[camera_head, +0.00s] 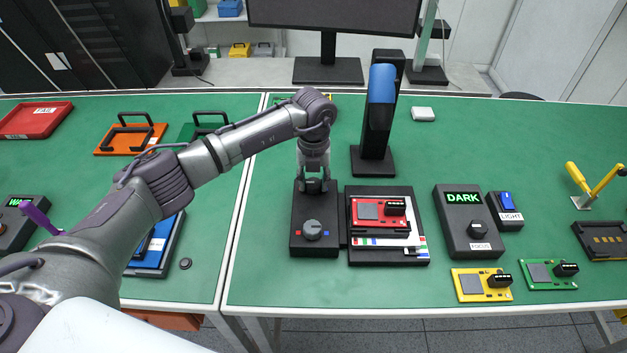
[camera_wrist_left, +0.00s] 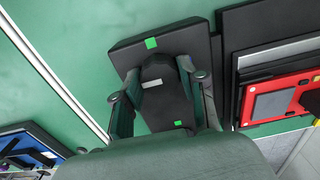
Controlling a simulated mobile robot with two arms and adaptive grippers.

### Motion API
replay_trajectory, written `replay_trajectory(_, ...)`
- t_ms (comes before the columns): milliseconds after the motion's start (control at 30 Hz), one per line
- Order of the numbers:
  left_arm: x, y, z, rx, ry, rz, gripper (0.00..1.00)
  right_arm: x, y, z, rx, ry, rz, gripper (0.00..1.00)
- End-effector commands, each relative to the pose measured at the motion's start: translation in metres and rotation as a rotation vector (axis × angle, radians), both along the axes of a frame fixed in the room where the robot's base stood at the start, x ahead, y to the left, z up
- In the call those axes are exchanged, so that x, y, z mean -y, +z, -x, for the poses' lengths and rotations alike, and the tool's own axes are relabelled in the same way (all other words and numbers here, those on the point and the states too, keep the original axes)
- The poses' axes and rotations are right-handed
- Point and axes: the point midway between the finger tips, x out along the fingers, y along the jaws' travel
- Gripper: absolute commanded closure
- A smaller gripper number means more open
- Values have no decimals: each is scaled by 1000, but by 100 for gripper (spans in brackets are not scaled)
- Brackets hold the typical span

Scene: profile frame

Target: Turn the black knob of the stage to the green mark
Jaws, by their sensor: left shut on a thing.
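A black control box (camera_head: 300,247) stands left of the black stage (camera_head: 410,205), which carries a red board (camera_head: 367,211). My left gripper (camera_head: 313,186) comes down on the far end of the box and hides the knob there in the head view. In the left wrist view, the fingers of my left gripper (camera_wrist_left: 160,88) are shut on the black knob (camera_wrist_left: 158,72), one on each side. A pale stripe (camera_wrist_left: 182,89) shows at the knob. One green mark (camera_wrist_left: 151,43) lies on the box beyond the knob, another (camera_wrist_left: 178,123) nearer the wrist. My right gripper is not in view.
A grey knob (camera_head: 313,229) with blue and red marks sits on the box's near end. A tall black and blue device (camera_head: 378,110) stands behind. A focus box (camera_head: 462,215) reading DARK, a light switch (camera_head: 506,211) and yellow and green boards lie right.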

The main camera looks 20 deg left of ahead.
Motion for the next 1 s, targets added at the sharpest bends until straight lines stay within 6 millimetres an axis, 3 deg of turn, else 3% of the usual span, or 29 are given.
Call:
replay_trajectory(367,-1,-3,-1,3,-162,-1,93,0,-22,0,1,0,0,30)
replay_trajectory(1000,0,-3,-1,4,-758,-2,93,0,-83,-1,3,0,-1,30)
